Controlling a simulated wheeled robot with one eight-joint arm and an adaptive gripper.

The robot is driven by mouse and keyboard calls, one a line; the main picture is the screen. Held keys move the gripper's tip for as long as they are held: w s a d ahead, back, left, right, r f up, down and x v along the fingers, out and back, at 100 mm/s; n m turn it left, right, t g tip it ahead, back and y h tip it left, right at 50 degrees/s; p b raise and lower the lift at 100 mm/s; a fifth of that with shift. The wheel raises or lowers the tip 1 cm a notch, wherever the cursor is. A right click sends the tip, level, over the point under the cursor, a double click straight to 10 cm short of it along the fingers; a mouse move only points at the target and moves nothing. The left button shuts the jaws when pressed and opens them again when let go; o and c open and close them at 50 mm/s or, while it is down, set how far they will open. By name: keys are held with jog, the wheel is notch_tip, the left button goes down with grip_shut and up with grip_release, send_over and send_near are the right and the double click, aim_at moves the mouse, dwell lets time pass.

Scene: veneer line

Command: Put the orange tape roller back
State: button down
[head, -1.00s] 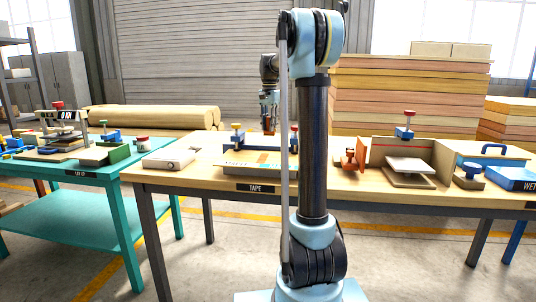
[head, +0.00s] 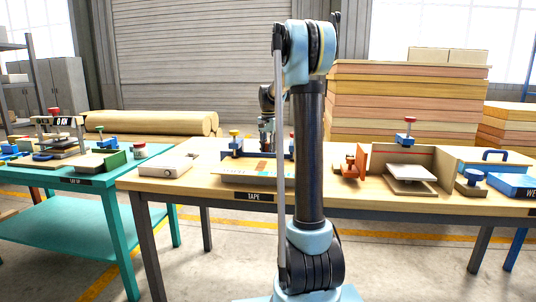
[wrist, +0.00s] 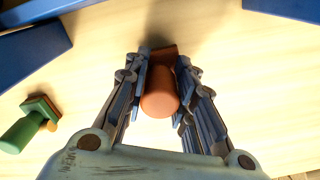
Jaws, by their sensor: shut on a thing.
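The orange tape roller (wrist: 160,94) is between the two fingers of my gripper (wrist: 161,84) in the wrist view, its rounded orange handle toward the camera and a darker brown-orange part beyond. My gripper is shut on it, over the pale wooden tabletop. I cannot tell whether the roller touches the wood. In the head view my gripper (head: 267,143) is low over the table labelled TAPE (head: 222,188), behind a blue fixture (head: 235,150). The fixture and my arm hide the roller there.
Blue bars (wrist: 28,50) stand at the wrist view's upper corners, and a green-handled tool (wrist: 30,122) lies at left. In the head view, an orange clamp-like item (head: 350,166) and an open box (head: 424,160) stand at right.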

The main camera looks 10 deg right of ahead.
jog(key=shift+f, duration=0.35)
jog(key=c, duration=1.3)
grip_release()
jog(key=shift+c, duration=0.2)
notch_tip(320, 180, up, 12)
jog(key=shift+r, duration=0.1)
